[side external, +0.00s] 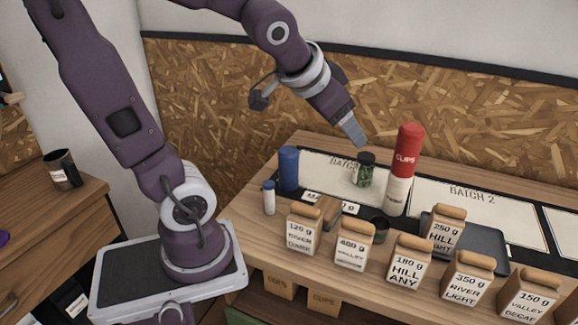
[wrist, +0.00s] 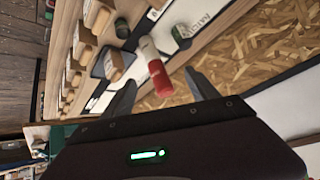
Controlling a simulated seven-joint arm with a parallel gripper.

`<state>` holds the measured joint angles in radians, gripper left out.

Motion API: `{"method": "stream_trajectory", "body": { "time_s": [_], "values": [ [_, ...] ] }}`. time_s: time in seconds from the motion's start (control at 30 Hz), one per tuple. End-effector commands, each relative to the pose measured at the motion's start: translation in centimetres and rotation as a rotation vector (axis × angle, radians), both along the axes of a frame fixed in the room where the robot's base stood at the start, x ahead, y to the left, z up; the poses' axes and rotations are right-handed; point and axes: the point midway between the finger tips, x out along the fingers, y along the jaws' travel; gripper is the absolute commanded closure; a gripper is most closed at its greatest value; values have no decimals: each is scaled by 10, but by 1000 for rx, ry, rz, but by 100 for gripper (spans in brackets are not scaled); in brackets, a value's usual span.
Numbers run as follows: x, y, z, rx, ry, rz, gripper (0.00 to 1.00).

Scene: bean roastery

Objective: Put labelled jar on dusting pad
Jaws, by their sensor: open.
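A small jar (side external: 365,170) with a dark lid and green contents, seemingly the labelled jar, stands upright on the white BATCH 1 sheet. It also shows near the top of the wrist view (wrist: 181,35). A flat dark pad (side external: 485,240), seemingly the dusting pad, lies to the right behind the front bags, with the 250 g bag over its left part. My gripper (side external: 358,140) is open and empty, above the jar in the side view. In the wrist view, the red end of the cup tube shows between its fingers.
A tall red and white cup tube (side external: 405,165) stands just right of the jar. A blue cylinder (side external: 288,170) and a small white bottle (side external: 269,198) stand at left. Several paper bags line the front edge. A small dark tin (side external: 379,228) stands between. The BATCH 2 sheet (side external: 475,205) looks clear.

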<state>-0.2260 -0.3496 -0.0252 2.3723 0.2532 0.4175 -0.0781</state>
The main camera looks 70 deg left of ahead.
Motion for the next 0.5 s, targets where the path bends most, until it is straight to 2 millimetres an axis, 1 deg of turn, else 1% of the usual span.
{"method": "stream_trajectory", "body": {
  "time_s": [0.03,0.1,0.17,0.2,0.23,0.3,0.5],
  "values": [
    [-36,-25,2,-42,31,-26,32],
    [-83,-52,-4,-111,98,-61,32],
    [-112,-69,-9,-156,142,-95,32],
    [-126,-76,-12,-177,164,-112,30],
    [-133,-80,-14,-187,176,-122,28],
    [-142,-84,-16,-202,193,-134,28],
    [-143,-85,-16,-203,196,-133,28]
  ]
}}
